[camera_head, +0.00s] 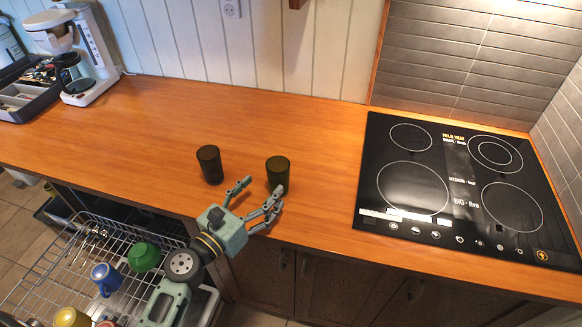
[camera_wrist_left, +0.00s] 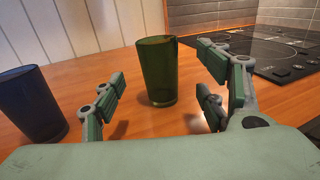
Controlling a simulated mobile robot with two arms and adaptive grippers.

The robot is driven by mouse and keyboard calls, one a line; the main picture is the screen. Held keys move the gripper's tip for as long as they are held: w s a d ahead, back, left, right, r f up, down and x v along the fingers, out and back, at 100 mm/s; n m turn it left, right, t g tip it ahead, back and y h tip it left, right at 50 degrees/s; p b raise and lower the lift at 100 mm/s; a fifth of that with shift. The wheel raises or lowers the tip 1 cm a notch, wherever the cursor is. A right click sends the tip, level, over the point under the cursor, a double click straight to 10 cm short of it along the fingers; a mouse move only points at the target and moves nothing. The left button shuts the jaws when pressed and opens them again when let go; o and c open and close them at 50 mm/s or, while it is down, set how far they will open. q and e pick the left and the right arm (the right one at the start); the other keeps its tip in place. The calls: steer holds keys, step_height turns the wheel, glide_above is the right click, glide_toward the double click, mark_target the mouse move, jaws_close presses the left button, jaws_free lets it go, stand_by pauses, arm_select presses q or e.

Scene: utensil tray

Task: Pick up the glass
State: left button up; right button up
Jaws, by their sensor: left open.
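Two dark glasses stand upright on the wooden counter. The green glass (camera_head: 277,173) is the right one in the head view, and in the left wrist view (camera_wrist_left: 158,70) it stands between and beyond the open fingers. The other, darker glass (camera_head: 210,164) stands to its left and shows at the left of the wrist view (camera_wrist_left: 30,103). My left gripper (camera_head: 257,192) is open and empty at the counter's front, with its fingers pointing toward the green glass. In the head view the right finger overlaps the glass's lower edge; I cannot tell if it touches. My right gripper is not in view.
A black cooktop (camera_head: 459,185) lies to the right. A coffee maker (camera_head: 80,52) and a utensil tray (camera_head: 24,100) stand at the far left. An open dishwasher rack (camera_head: 60,258) with cups is below the counter's front edge.

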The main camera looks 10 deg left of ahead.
mark_target(272, 178)
arm_select(q)
steer(key=shift+x, duration=1.1)
steer(key=shift+w+d+r+p, duration=0.2)
steer(key=shift+w+p, duration=0.2)
steer(key=shift+w, duration=0.1)
steer(key=shift+w+d+r+p, duration=0.15)
steer(key=shift+w+r+p, duration=0.05)
steer(key=shift+w+p, duration=0.25)
steer(key=x, duration=0.3)
steer(key=shift+a+f, duration=0.1)
steer(key=shift+a, duration=0.05)
steer(key=shift+w+d+f, duration=0.2)
steer(key=shift+w+d, duration=0.05)
steer(key=shift+w, duration=0.25)
steer(key=shift+s, duration=0.15)
steer(key=shift+r, duration=0.1)
steer(key=shift+c, duration=0.9)
steer(key=c, duration=1.2)
steer(key=shift+c, duration=0.2)
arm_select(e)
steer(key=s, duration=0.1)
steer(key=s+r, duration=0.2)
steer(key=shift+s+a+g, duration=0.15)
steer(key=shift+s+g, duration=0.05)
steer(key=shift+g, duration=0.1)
arm_select(q)
steer(key=shift+r, duration=0.15)
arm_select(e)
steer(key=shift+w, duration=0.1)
